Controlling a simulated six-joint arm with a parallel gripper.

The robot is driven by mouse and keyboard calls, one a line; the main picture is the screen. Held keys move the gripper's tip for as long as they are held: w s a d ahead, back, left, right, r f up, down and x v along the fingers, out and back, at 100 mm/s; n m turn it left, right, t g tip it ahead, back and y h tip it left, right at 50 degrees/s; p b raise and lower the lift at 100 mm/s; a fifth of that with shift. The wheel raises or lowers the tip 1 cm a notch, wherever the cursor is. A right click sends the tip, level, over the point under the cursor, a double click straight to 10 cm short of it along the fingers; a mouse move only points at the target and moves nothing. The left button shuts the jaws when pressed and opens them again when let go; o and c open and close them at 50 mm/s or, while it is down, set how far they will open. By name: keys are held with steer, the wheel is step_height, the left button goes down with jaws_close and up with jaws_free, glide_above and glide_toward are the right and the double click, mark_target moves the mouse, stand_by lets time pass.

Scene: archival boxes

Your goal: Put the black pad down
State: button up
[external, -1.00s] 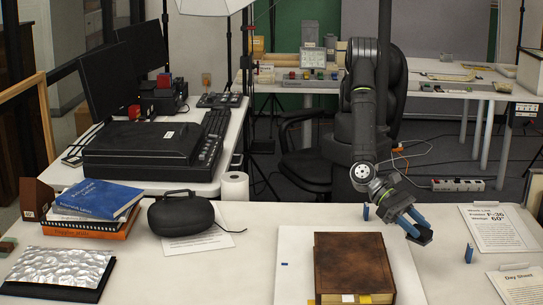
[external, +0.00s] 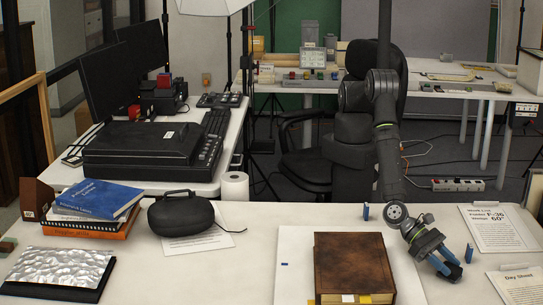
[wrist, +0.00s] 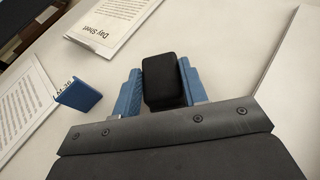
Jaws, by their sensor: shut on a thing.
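The black pad (wrist: 164,81) is a small dark block with rounded edges. In the wrist view it sits between the two blue fingers of my gripper (wrist: 160,88), which is shut on it. In the external view my gripper (external: 447,264) points down at the right part of the white table, right of the brown book. The pad (external: 455,272) shows there as a dark shape at the fingertips. I cannot tell whether it touches the table.
A brown leather book (external: 353,266) lies on a white board (external: 296,250) left of my gripper. A small blue upright piece (external: 469,253) stands close right, another (external: 366,212) further back. Printed sheets (external: 499,229) and a Day Sheet (external: 520,285) lie at the right.

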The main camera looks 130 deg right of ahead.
mark_target(447, 265)
steer(key=o, duration=1.1)
steer(key=shift+f, duration=0.1)
steer(key=shift+c, duration=0.2)
steer(key=shift+d+r, duration=0.15)
steer(key=shift+r, duration=0.1)
steer(key=v, duration=1.1)
steer(key=shift+d, duration=0.35)
steer(key=x, duration=1.2)
steer(key=shift+a+f, duration=0.15)
steer(key=shift+f, duration=0.1)
step_height(447, 265, up, 3)
steer(key=shift+r, duration=0.6)
